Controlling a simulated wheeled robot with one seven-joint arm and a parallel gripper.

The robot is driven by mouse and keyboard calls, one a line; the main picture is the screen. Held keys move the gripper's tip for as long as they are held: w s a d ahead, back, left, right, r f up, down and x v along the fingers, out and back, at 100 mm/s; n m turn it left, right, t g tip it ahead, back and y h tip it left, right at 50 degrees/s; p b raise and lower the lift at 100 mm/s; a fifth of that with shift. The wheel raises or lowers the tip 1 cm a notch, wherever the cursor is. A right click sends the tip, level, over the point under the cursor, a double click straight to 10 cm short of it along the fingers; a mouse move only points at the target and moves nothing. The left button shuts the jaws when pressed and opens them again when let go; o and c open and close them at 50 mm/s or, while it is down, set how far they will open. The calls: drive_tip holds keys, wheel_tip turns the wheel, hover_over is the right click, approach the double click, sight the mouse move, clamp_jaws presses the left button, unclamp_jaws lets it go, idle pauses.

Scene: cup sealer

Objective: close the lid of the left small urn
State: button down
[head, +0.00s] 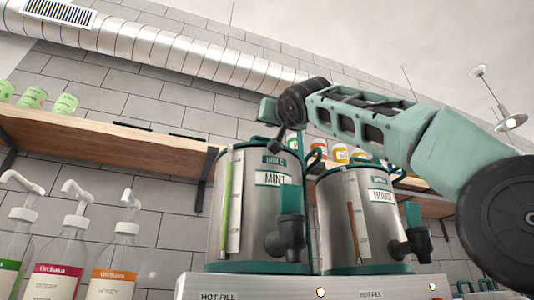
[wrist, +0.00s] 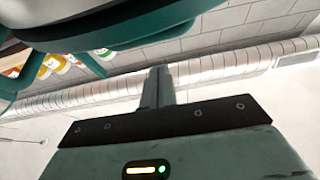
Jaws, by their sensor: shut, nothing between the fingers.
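The left small urn (head: 257,220) is a steel cylinder with a MINT label, a green gauge strip and a dark tap. Its teal top rim (head: 240,145) shows edge-on from below, so I cannot tell how its lid stands. My gripper (head: 280,140) is just above the top of this urn, fingers pointing down. Its shut, empty fingers also show in the wrist view (wrist: 157,75). A large dark teal curved edge (wrist: 130,30), apparently part of an urn's top, fills the upper left there; I cannot tell whether the fingers touch it.
The right urn (head: 350,225), labelled HOUSE, stands close beside the left one, under my arm. Both stand on a pale hot-fill base (head: 260,285). A wooden shelf (head: 110,145) runs behind. Pump bottles (head: 60,265) stand at the left.

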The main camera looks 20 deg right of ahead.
drive_tip(key=b+v, duration=0.6)
drive_tip(key=v, duration=0.3)
drive_tip(key=shift+s+f, duration=0.2)
drive_tip(key=shift+s, duration=0.15)
drive_tip(key=shift+s, duration=0.1)
